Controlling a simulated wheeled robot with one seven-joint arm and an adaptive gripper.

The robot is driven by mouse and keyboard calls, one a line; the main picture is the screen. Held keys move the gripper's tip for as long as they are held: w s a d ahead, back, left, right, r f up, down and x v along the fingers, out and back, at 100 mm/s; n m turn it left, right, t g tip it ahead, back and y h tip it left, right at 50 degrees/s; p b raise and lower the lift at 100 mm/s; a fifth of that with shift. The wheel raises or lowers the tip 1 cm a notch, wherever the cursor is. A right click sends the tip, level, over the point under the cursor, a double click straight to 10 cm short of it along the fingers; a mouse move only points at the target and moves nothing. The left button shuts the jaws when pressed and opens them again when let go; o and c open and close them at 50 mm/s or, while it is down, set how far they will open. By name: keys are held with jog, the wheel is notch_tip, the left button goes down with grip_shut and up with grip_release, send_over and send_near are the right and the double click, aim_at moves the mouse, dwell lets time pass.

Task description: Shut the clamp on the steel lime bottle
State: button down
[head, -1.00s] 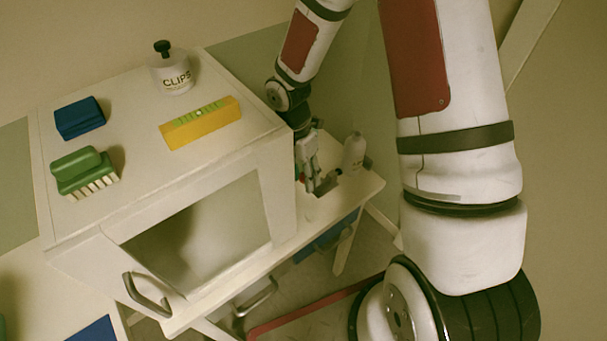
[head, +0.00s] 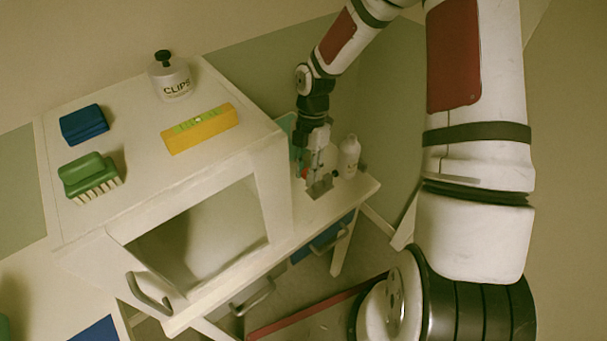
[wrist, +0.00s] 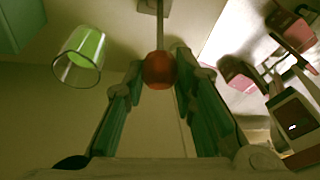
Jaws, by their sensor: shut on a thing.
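My gripper (head: 314,172) points down over the low white side table, right of the white cabinet. In the wrist view its green-padded fingers (wrist: 159,70) are closed around a red ball knob on a thin metal rod, which I take for the clamp's handle (wrist: 159,72). The rod runs up to a small plate at the picture's top edge. A grey plate (head: 320,188) shows below the gripper in the head view. A pale bottle (head: 349,157) stands upright just right of the gripper. I cannot make out a steel lime bottle; the clamp's jaw is hidden.
A clear glass with lime-green content (wrist: 80,55) is left of the fingers in the wrist view. The cabinet top (head: 130,185) carries a CLIPS bottle (head: 171,80), a yellow level (head: 200,129), a blue block (head: 84,124) and a green brush (head: 90,176).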

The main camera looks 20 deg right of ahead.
jog(key=d+y, duration=0.2)
jog(key=w+y, duration=0.1)
jog(key=shift+d+r+g, duration=0.3)
jog(key=shift+d, duration=0.1)
jog(key=shift+w+d+n+g+y+b, duration=0.2)
jog(key=shift+d+g+y+b, duration=0.15)
jog(key=shift+d+y+b, duration=0.6)
jog(key=shift+w+d+n+g+y+b, duration=0.15)
jog(key=shift+d+g+y+b, duration=0.2)
jog(key=shift+d+y+b, duration=0.55)
jog(key=shift+a, duration=0.15)
jog(key=c, duration=1.3)
grip_release()
jog(key=v, duration=1.2)
